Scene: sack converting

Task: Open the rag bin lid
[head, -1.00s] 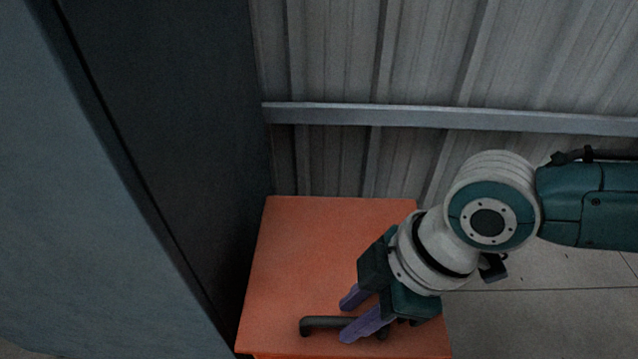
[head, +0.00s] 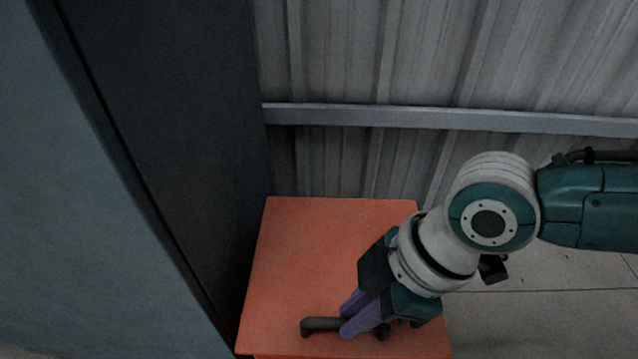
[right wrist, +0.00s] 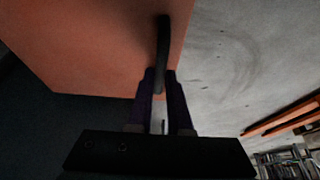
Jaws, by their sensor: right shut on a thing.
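The rag bin's orange lid (head: 310,250) lies flat and closed in the head view, with a dark bar handle (head: 318,325) along its near edge. In the right wrist view the lid (right wrist: 100,45) fills the upper left and the handle (right wrist: 163,45) stands out from it. My right gripper (head: 350,318) is at the handle, its purple fingers shut on the bar. The fingers (right wrist: 160,85) close around the handle's near part in the right wrist view. My left gripper is not in view.
A tall blue-grey cabinet or panel (head: 100,200) stands close along the bin's left side. A corrugated metal wall (head: 340,60) with a horizontal rail (head: 450,118) is behind the bin. Bare concrete floor (head: 540,310) lies to the right.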

